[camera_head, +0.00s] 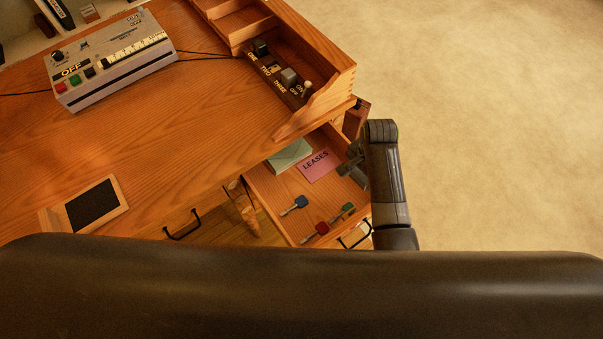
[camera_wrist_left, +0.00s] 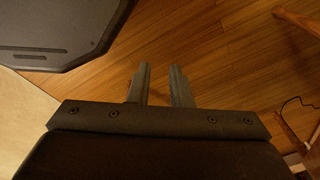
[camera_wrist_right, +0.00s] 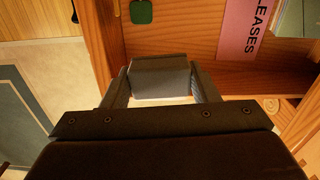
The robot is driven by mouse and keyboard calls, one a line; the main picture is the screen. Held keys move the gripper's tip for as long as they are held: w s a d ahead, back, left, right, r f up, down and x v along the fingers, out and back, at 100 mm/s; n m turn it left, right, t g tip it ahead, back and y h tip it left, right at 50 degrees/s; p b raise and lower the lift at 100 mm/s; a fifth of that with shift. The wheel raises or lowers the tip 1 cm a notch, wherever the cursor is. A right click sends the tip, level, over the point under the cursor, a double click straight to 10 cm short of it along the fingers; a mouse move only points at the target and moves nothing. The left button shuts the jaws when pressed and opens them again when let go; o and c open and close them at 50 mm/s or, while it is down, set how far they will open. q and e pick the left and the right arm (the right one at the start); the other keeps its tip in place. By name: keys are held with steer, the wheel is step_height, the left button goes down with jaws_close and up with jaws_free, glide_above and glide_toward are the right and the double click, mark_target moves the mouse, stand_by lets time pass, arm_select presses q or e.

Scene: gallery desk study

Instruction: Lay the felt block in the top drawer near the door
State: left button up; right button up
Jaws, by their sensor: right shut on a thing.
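My right gripper (camera_wrist_right: 161,88) is shut on a dark grey felt block (camera_wrist_right: 160,70) with a paler underside, seen between its fingers in the right wrist view. In the head view my right gripper (camera_head: 352,168) is at the right side of the open drawer (camera_head: 270,194), and the block is hard to make out there. The drawer holds a pink LEASES sheet (camera_head: 317,164), a pale green stack (camera_head: 288,156) and keys with blue (camera_head: 301,201), red (camera_head: 322,228) and green (camera_head: 348,208) heads. My left gripper (camera_wrist_left: 163,85) is open and empty above the wooden floor.
The desk top (camera_head: 200,130) bears a grey button console (camera_head: 110,58), a dark framed panel (camera_head: 92,204) and a wooden organiser (camera_head: 318,52) with switches. Its corner juts out over the drawer's back. The drawer's middle floor has bare space. Open carpet lies right.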

steer(key=shift+s+a+m, duration=0.15)
steer(key=shift+s+m, duration=0.1)
steer(key=shift+m, duration=0.05)
steer(key=shift+a+r, duration=0.1)
glide_above(354, 196)
step_height(354, 196, down, 5)
steer(key=shift+f, duration=0.1)
arm_select(q)
steer(key=shift+w+a+f+b, duration=0.1)
steer(key=shift+a+f+b, duration=0.4)
steer(key=shift+a+f, duration=0.1)
arm_select(e)
steer(key=shift+f, duration=2.4)
steer(key=shift+f, duration=0.1)
steer(key=o, duration=1)
steer(key=shift+c, duration=0.2)
arm_select(q)
steer(key=shift+a, duration=0.1)
